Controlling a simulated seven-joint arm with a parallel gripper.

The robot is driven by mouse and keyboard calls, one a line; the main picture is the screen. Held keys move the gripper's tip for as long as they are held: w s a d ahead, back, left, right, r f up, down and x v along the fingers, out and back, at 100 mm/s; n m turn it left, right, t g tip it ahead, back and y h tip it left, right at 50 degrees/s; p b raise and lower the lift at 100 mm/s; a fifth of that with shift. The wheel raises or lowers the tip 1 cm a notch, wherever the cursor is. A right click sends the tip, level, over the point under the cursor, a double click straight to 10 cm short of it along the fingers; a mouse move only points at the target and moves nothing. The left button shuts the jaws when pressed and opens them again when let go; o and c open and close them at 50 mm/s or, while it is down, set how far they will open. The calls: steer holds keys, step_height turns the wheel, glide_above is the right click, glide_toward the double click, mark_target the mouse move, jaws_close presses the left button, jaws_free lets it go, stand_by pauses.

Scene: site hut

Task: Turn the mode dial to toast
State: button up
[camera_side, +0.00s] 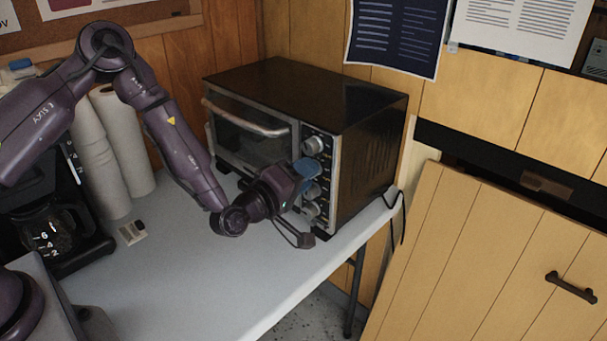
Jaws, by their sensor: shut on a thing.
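A black toaster oven (301,95) with a silver door handle (245,122) stands at the back of the table. Its right front panel carries a column of silver dials, with the top dial (313,145) clear of my gripper and lower dials (311,210) below it. My gripper (306,168) is at the panel, shut on a dial just below the top one. The fingers and wrist hide most of that dial. Its pointer and the panel markings are too small to read, so I cannot tell its setting.
Paper towel rolls (122,150) and a coffee maker (50,232) stand at the left of the table (215,285). A small card (132,232) lies near them. The table's front middle is clear. A cord hangs by the oven's right side.

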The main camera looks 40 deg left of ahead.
steer(key=shift+s+m, duration=0.1)
steer(key=shift+m, duration=0.3)
steer(key=o, duration=0.6)
steer(key=shift+o, duration=0.2)
steer(key=s, duration=1.3)
